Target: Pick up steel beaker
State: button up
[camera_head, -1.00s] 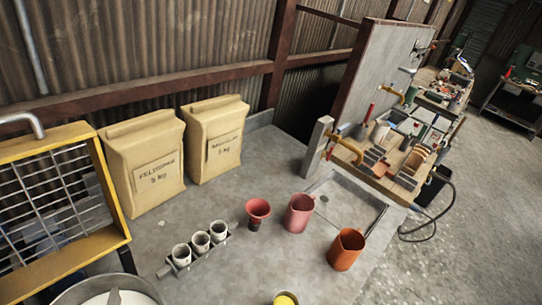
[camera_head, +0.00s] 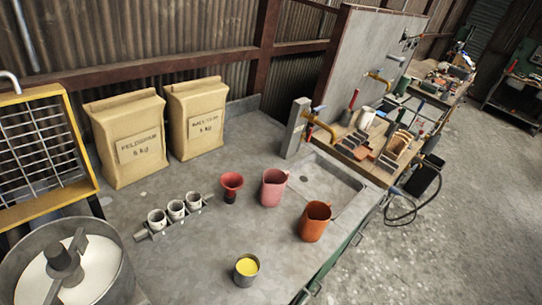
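A small grey metal cup with yellow contents (camera_head: 245,277), which looks like the steel beaker, stands upright on the grey bench top at the lower middle of the picture. Nothing touches it. An orange jug (camera_head: 315,222) stands beyond it to the right. A pink jug (camera_head: 273,188) and a red funnel-shaped cup (camera_head: 231,187) stand farther back. My gripper is not visible in this view.
A rack (camera_head: 180,222) with 3 white cups stands left of the red cup. A round metal drum with a paddle (camera_head: 125,278) fills the lower left. Two paper sacks (camera_head: 128,138) (camera_head: 196,118) stand at the wall. A sink basin (camera_head: 325,180) lies at right. The bench around the cup is clear.

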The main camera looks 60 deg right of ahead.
aim_at(246, 265)
jog(key=k, duration=1.45)
jog(key=z, duration=0.75)
jog(key=i, duration=1)
jog(key=u, duration=0.05)
